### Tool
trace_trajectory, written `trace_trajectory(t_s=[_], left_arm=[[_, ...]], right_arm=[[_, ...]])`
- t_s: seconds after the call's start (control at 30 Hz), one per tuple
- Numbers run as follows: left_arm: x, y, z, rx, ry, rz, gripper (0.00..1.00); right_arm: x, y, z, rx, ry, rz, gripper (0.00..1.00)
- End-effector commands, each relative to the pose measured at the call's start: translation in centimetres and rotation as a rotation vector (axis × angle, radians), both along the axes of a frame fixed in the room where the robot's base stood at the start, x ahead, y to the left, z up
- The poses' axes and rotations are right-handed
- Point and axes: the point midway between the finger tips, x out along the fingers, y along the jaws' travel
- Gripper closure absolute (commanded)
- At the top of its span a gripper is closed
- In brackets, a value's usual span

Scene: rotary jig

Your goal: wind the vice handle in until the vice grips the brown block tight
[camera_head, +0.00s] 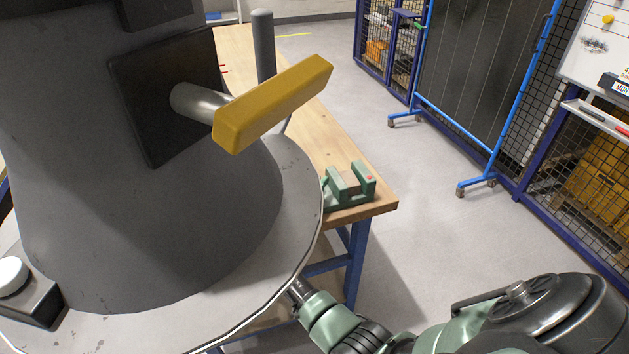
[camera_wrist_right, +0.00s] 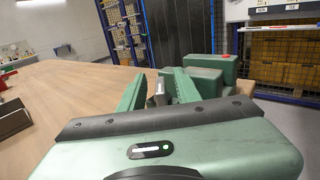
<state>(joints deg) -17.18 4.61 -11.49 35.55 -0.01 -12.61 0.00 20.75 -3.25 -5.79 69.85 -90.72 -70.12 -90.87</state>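The green vice (camera_head: 350,187) sits at the table's near right corner in the head view. In the right wrist view the vice (camera_wrist_right: 210,68) stands just beyond my right gripper (camera_wrist_right: 156,82), with a red spot on top. The two green fingers are apart. A small grey-brown piece shows between them; I cannot tell whether it is the vice handle or whether they touch it. In the head view my right gripper is hidden behind a round plate. My left gripper is out of view.
A large grey cone-shaped body (camera_head: 90,200) with a yellow bar (camera_head: 270,105) on a shaft blocks much of the head view. The wooden table (camera_wrist_right: 70,90) is clear beside the vice. Blue-framed screens (camera_head: 490,80) stand beyond open floor.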

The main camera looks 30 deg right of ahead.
Motion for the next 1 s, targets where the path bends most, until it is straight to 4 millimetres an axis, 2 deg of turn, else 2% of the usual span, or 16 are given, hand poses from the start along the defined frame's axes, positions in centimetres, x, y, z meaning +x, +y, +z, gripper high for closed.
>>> trace_trajectory(t_s=[0.3, 0.43, 1.0], left_arm=[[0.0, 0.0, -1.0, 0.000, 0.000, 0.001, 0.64], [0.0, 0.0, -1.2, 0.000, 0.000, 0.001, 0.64], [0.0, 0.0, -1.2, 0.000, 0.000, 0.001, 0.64]], right_arm=[[-2.3, 4.8, -0.3, 0.004, 0.000, 0.002, 0.67], [-2.9, 6.1, -0.2, 0.001, 0.000, 0.002, 0.67], [-3.2, 6.6, 0.0, 0.001, 0.000, 0.001, 0.67]])
